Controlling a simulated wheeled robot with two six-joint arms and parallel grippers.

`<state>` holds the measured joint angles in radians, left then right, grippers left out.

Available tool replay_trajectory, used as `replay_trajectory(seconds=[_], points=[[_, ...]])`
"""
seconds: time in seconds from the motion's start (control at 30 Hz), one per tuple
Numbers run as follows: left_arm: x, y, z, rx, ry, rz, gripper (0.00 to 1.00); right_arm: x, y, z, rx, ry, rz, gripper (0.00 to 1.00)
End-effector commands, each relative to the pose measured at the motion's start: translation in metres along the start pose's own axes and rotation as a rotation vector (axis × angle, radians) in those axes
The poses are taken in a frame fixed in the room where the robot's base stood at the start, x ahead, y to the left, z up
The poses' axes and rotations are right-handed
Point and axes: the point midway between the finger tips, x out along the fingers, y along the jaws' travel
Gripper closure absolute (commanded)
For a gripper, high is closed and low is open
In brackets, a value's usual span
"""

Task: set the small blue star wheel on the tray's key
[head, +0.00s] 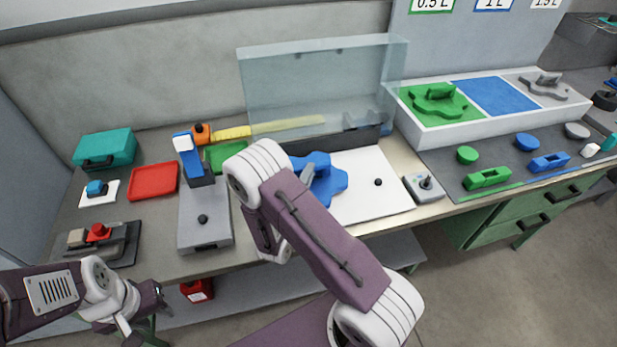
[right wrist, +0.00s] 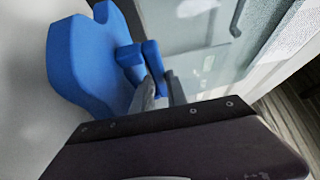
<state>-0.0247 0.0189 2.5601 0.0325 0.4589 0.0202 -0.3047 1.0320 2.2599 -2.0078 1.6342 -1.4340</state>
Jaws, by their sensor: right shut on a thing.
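The small blue star wheel (head: 328,182) is over the white plate (head: 368,203) in the middle of the bench, partly hidden by my right arm. In the right wrist view the wheel (right wrist: 85,62) fills the upper left, and my right gripper (right wrist: 158,82) is shut on its raised blue grip. I cannot tell whether the wheel touches the plate. A small black knob (head: 378,182) stands on the plate's right part; any key under the wheel is hidden. My left gripper (head: 143,308) is open and empty in front of the bench.
A clear raised cover (head: 320,80) stands behind the plate. A white rack (head: 450,135) at the back right has a bare blue section (head: 493,96) between green and grey wheels. A grey control box (head: 424,188) is right of the plate; a grey slab (head: 204,235) is left.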

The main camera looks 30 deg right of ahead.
Motion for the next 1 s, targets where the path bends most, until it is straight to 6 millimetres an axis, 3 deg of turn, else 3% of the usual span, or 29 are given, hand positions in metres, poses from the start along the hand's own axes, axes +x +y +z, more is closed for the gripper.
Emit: replay_trajectory(seconds=[0.5, 0.53, 0.6, 1.0], points=[[0.0047, -0.0001, 0.0005, 0.0, 0.0, 0.0, 0.64, 0.0, 0.0114, 0.0001, 0.001, 0.0, -0.004, 1.0], [0.0047, -0.0001, 0.0005, 0.0, 0.0, 0.0, 0.64, 0.0, 0.0124, -0.0001, 0.0, 0.0, -0.001, 0.79], [0.004, -0.0001, 0.0004, 0.0, 0.0, 0.0, 0.64, 0.0, 0.0115, -0.0001, 0.0, 0.0, -0.001, 0.6], [0.0011, 0.0, 0.0001, 0.0, 0.0, 0.0, 0.64, 0.0001, 0.0063, 0.0002, 0.002, 0.0, -0.003, 0.6]])
